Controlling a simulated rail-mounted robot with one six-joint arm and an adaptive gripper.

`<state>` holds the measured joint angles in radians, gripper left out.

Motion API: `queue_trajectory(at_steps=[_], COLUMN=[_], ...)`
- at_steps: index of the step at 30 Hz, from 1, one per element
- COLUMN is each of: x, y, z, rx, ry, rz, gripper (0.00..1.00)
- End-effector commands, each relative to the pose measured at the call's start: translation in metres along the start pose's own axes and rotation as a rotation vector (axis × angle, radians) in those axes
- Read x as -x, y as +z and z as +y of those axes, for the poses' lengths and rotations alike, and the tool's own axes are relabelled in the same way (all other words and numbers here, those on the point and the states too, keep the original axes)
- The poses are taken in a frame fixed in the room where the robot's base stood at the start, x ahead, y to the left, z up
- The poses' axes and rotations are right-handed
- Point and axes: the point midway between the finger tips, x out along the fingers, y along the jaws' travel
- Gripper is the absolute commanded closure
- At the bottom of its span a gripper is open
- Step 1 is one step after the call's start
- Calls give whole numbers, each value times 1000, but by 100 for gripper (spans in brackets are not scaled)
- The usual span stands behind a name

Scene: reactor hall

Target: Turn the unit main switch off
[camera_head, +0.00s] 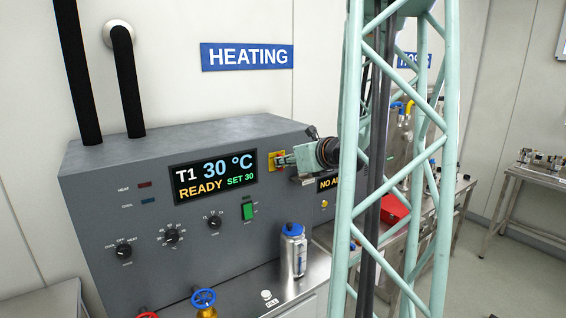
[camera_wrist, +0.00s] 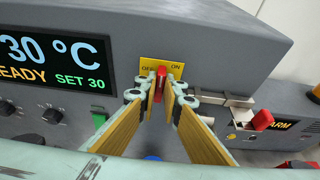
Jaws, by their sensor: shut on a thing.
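The main switch is a red handle (camera_wrist: 161,82) on a yellow plate (camera_wrist: 175,66), on the grey heating unit's front. The plate is marked OFF at left and ON at right. In the wrist view the handle stands roughly upright between the two marks; I cannot tell which it points to. My gripper (camera_wrist: 160,92) has its fingertips closed on either side of the handle. In the head view my gripper (camera_head: 288,160) reaches the yellow plate (camera_head: 276,154) from the right and hides most of the handle.
The display (camera_head: 214,178) left of the switch reads T1 30 °C, READY, SET 30. A green switch (camera_head: 248,211) and black knobs sit below it. A blue-capped bottle (camera_head: 293,252) stands on the steel shelf. A red-handled lever (camera_wrist: 263,120) juts out right of my gripper.

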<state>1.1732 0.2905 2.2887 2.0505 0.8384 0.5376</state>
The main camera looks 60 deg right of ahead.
Motion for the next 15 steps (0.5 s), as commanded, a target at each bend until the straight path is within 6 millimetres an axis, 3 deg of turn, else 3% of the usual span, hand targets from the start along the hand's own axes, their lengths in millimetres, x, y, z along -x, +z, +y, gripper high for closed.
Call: queue_trajectory(at_steps=[15], x=[0], y=[-1], z=[1], rx=[32], ry=[-13], rz=[-1], gripper=[100])
